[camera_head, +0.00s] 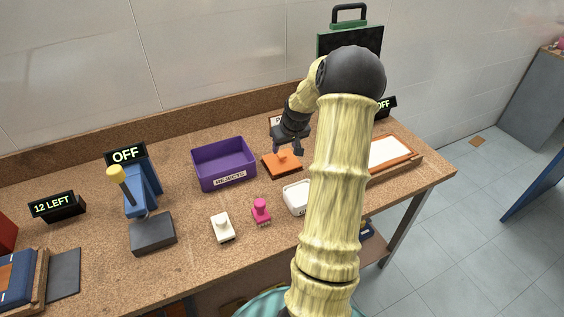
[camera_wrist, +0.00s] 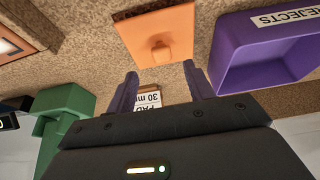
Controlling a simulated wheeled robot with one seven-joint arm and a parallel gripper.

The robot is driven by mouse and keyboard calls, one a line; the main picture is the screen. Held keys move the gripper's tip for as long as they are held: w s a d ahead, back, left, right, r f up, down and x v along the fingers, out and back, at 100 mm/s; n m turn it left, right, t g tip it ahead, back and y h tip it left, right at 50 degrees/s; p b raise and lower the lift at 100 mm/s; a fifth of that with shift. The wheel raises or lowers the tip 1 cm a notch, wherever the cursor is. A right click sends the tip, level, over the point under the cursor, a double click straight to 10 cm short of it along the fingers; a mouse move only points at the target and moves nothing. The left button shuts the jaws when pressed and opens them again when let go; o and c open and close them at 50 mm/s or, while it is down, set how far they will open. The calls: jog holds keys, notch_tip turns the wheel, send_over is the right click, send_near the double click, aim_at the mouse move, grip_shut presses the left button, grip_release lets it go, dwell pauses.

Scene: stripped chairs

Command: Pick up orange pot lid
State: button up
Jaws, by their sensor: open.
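My gripper (camera_head: 288,147) hangs just behind and above the lid, partly hidden by my own wrist. In the wrist view its two purple fingers (camera_wrist: 162,75) are spread apart with nothing held between them. The lid's knob lies beyond the fingertips, apart from them.
The purple REJECTS bin (camera_head: 224,165) stands close left of the lid. A white stamp-like piece (camera_head: 222,228), a pink one (camera_head: 261,210) and a white box (camera_head: 296,197) stand in front. A small "PAD 30 min" sign (camera_wrist: 148,99) shows between my fingers. A wooden tray (camera_head: 393,157) lies right.

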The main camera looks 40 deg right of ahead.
aim_at(282, 154)
jog(key=shift+p+x, duration=0.3)
jog(key=shift+x, duration=2.35)
jog(key=shift+a, duration=0.15)
jog(key=c, duration=1.1)
jog(key=shift+r, duration=0.15)
notch_tip(282, 154, up, 10)
jog(key=shift+f, duration=0.1)
